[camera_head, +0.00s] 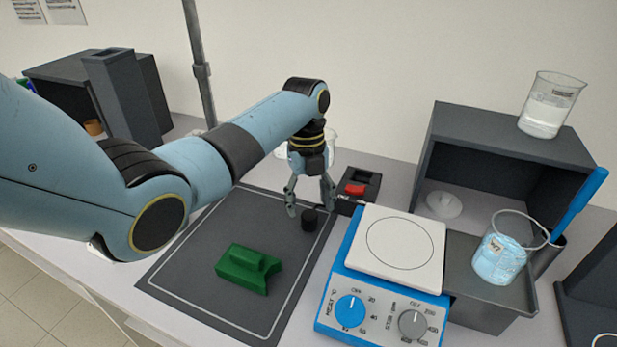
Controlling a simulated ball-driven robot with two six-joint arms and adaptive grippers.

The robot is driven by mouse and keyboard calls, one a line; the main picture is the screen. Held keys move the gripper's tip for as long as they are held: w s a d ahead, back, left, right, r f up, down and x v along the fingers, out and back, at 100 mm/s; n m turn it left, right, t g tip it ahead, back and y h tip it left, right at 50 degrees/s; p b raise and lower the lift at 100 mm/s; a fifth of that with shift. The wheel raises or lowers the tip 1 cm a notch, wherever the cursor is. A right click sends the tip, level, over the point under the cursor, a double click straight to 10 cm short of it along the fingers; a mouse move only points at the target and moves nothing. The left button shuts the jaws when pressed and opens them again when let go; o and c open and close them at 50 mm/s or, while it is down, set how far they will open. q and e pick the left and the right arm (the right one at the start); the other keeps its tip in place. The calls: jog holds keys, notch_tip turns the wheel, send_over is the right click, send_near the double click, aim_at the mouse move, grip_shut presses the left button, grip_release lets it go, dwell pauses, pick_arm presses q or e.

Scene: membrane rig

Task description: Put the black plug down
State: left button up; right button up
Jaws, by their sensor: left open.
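The black plug (309,219) is a small dark cylinder standing on the dark grey mat (190,268), near its right edge. My left gripper (308,208) points down over it with its fingers spread apart. One finger is to the left of the plug and the other is to its upper right. I cannot tell whether either finger touches the plug. My right gripper is not in view.
A green block (247,268) lies on the mat's front part. A blue hotplate (380,270) stands right of the mat, with a black box with a red switch (355,187) behind it. A beaker of blue liquid (499,259) stands further right. A metal pole (202,70) rises behind.

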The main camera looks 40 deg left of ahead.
pick_arm(q)
notch_tip(320, 180, up, 10)
jog(key=a+b, duration=0.1)
jog(key=shift+w, duration=0.35)
jog(key=shift+s, duration=0.1)
